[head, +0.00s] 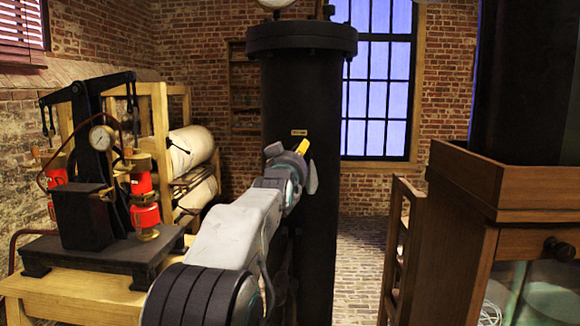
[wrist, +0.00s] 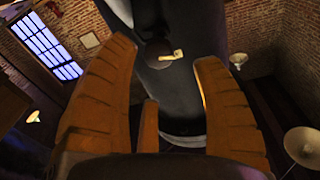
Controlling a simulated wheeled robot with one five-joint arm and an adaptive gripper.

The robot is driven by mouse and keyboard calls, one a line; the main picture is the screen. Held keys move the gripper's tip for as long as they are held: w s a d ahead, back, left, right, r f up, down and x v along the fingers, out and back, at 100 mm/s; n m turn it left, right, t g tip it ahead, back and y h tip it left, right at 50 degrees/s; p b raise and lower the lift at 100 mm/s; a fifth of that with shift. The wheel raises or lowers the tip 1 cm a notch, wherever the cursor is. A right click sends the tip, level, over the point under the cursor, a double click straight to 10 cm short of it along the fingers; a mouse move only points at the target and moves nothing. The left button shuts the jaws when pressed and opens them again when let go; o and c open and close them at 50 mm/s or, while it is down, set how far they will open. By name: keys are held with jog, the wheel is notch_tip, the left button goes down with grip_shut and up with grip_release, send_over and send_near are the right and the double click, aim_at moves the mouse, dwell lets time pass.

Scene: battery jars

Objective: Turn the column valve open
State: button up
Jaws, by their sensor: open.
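The tall black column (head: 300,90) stands upright in the middle of the head view, with a small brass-coloured plate (head: 299,132) on its front. In the wrist view the dark column (wrist: 175,100) fills the middle. A dark round knob (wrist: 157,50) with a short cream lever (wrist: 173,55) shows on it, between my fingertips and beyond them. In the head view my gripper (head: 302,147) is in front of the column, just below the plate; the valve is hidden there.
A wooden bench (head: 80,290) with a black press (head: 95,185) and red cylinders (head: 144,200) stands at left. White rolls (head: 190,150) lie on a rack behind. A wooden cabinet (head: 470,220) and a small ladder (head: 402,240) stand at right. Brick floor (head: 357,260) is clear between column and ladder.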

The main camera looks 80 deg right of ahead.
jog(key=shift+a+f, duration=0.15)
jog(key=shift+a, duration=2.55)
